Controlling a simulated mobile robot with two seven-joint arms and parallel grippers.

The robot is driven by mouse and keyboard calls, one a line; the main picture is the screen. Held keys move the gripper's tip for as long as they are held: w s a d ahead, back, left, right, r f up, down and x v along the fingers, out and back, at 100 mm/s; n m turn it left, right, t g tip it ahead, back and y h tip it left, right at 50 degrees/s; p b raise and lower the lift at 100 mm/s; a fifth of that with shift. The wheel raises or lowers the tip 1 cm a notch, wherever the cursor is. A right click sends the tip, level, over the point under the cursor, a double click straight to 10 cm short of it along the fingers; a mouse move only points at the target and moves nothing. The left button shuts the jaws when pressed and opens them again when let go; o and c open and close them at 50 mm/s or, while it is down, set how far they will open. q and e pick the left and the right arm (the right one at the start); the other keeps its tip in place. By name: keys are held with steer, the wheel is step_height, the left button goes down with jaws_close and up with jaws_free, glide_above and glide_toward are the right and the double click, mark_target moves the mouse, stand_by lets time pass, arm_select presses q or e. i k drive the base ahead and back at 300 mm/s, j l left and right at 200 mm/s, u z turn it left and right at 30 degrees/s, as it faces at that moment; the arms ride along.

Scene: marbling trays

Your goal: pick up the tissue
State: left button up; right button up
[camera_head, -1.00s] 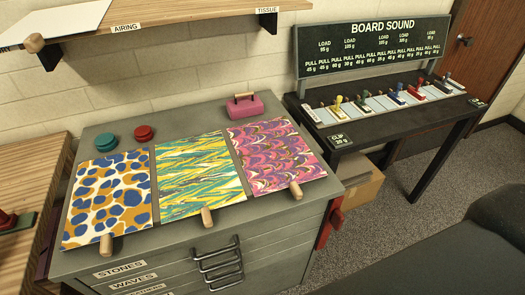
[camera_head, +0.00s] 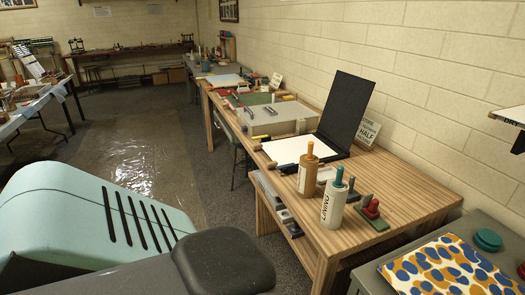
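No tissue can be made out in this view. A white sheet (camera_head: 292,149) lies flat at the foot of an upright black board (camera_head: 347,108) on the wooden table (camera_head: 405,190); I cannot tell whether it is tissue. The shelf labelled TISSUE in the earlier view is out of sight. Neither of my grippers is in view.
A brown bottle (camera_head: 308,182) and a white bottle labelled LINING (camera_head: 333,206) stand near the wooden table's front edge. A blue-and-orange patterned sheet (camera_head: 450,268) lies at bottom right beside a teal round lid (camera_head: 488,239). Open floor (camera_head: 130,150) lies left.

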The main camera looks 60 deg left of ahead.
mark_target(287, 151)
steer(key=u, duration=1.55)
steer(key=i+j+z, duration=0.2)
steer(key=z, duration=0.25)
steer(key=i+j+z, duration=0.1)
steer(key=j+z, duration=0.35)
steer(key=i+j+z, duration=0.15)
steer(key=j, duration=0.25)
steer(key=j+z, duration=0.15)
steer(key=j, duration=0.25)
steer(key=i+j, duration=0.1)
steer(key=j, duration=0.4)
steer(key=i+j, duration=0.1)
steer(key=j, duration=0.4)
steer(key=i+j+z, duration=0.1)
steer(key=j, duration=0.35)
steer(key=i+j, duration=0.1)
steer(key=j, duration=0.4)
